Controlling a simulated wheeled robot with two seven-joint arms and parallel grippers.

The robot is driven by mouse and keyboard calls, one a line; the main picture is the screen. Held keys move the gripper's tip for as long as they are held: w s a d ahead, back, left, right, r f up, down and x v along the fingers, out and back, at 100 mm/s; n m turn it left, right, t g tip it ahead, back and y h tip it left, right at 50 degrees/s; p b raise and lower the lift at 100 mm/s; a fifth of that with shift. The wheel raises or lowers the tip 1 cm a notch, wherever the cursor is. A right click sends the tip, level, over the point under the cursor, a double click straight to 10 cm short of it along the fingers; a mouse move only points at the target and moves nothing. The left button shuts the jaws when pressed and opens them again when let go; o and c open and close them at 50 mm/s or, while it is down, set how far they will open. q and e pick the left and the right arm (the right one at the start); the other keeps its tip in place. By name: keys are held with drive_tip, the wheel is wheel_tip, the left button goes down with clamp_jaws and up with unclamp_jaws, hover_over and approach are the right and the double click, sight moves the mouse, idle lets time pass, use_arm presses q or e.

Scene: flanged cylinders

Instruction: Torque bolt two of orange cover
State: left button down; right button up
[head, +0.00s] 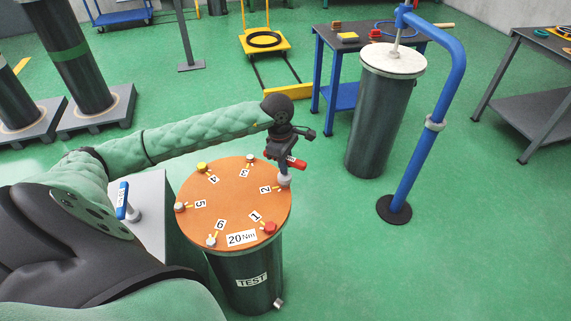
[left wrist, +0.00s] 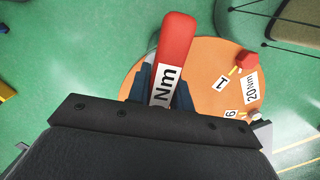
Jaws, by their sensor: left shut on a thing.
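The orange cover (head: 225,205) lies on a dark green cylinder marked TEST (head: 252,280). It carries a 20Nm label and number labels one to six, with a bolt by each. My left gripper (head: 285,155) is shut on a red-handled tool (head: 297,162) above the label 2. The tool's grey lower end (head: 284,180) is over the place of bolt two and hides it; I cannot tell whether it is seated. In the left wrist view the red handle (left wrist: 175,45), marked Nm, sits between the fingers (left wrist: 160,88). Bolt one (head: 270,228) has a red head. My right gripper is not in view.
A blue-handled tool (head: 122,200) stands on a grey box (head: 150,215) left of the cover. A second cylinder with a pale lid (head: 393,60) stands at the back right, beside a blue hoist post (head: 425,150). Floor right of the orange cover is clear.

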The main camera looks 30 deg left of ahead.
sight(285, 177)
use_arm(q)
drive_tip(key=shift+f+b, duration=1.4)
drive_tip(key=shift+b, duration=0.4)
idle(1.5)
drive_tip(key=m, duration=0.5)
drive_tip(key=shift+s+f+g, duration=0.1)
drive_tip(key=shift+g, duration=0.2)
drive_tip(key=shift+m, duration=0.3)
drive_tip(key=shift+s+f+m+g, duration=0.1)
drive_tip(key=shift+m+g, duration=0.05)
drive_tip(key=shift+m, duration=0.95)
drive_tip(key=shift+s+f+m+g, duration=0.1)
drive_tip(key=shift+m+g, duration=0.05)
drive_tip(key=shift+m, duration=0.95)
drive_tip(key=shift+r, duration=0.15)
drive_tip(key=shift+w+r, duration=0.15)
drive_tip(key=shift+r, duration=3.1)
